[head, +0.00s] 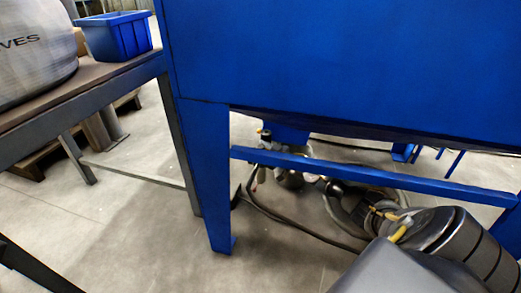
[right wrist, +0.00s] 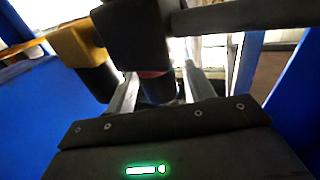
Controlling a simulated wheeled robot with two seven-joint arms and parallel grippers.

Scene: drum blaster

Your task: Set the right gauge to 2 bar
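No readable gauge dial shows in either view. Under the blue cabinet, small fittings (head: 264,137) with black and yellow parts sit near its left leg, too small to make out. My right arm comes in from the lower right, and its gripper (head: 328,188) is under the cabinet among pipes and hoses. My left gripper is out of view.
The blue cabinet (head: 340,60) fills the top, with a crossbar (head: 370,174) low over my right gripper. A dark hose (head: 290,222) lies on the floor. On the left, a table (head: 80,85) holds a blue bin (head: 115,38) and a metal drum (head: 30,55).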

